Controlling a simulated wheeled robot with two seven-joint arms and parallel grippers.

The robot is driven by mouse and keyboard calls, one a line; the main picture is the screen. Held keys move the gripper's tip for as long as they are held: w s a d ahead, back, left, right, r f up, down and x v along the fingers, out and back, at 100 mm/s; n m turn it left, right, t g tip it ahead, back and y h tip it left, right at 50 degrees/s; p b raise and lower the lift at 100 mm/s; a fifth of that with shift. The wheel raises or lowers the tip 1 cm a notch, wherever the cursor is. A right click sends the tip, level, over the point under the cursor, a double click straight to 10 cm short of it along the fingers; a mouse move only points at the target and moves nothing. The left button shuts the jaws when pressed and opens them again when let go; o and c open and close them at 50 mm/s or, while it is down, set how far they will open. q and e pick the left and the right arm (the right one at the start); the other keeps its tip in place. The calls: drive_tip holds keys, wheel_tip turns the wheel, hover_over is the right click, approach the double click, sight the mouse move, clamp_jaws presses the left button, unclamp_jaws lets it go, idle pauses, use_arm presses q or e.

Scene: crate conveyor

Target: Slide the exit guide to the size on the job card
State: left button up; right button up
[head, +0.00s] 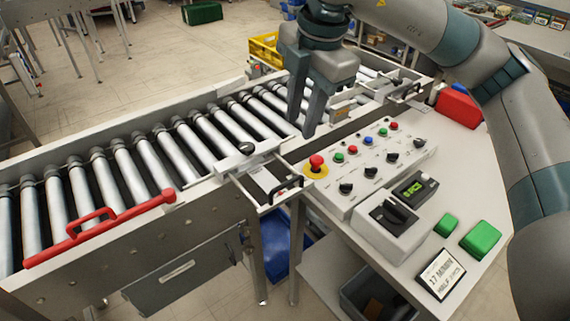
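The job card (440,274) stands on the panel table at the lower right; it reads "17 M/MIN" with a line that looks like "HALF CRATES". A metal slide bracket with a black handle (288,187) and a black knob (246,148) sits at the conveyor's near edge. A similar bracket with a black handle (407,91) is at the far right end. I cannot tell which is the exit guide. My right gripper (302,122) points down, open and empty, above the rollers' near edge, between the two brackets and apart from both. My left gripper is out of view.
The roller conveyor (130,172) is empty. A red bar with a handle (100,228) lies along its near left edge. The control panel (368,160) has buttons, knobs and a red emergency stop (316,162). Green blocks (480,240) and a red box (459,105) are on the table.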

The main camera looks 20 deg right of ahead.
drive_tip(key=p, duration=0.3)
approach(288, 182)
drive_tip(key=f, duration=0.1)
drive_tip(key=f+p, duration=0.1)
drive_tip(key=f, duration=0.1)
drive_tip(key=w+f+p, duration=0.1)
drive_tip(key=f, duration=0.1)
drive_tip(key=shift+a+f, duration=0.15)
drive_tip(key=shift+f, duration=0.1)
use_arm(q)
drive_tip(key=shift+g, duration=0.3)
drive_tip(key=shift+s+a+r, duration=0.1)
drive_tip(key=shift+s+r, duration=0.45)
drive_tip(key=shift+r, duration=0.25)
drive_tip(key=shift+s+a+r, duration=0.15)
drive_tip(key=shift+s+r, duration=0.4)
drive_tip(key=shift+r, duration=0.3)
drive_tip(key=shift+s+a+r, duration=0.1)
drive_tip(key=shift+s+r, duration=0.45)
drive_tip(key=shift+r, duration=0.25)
use_arm(e)
drive_tip(key=shift+w+a+f, duration=0.1)
drive_tip(key=shift+w+f, duration=0.05)
drive_tip(key=shift+f, duration=0.75)
clamp_jaws()
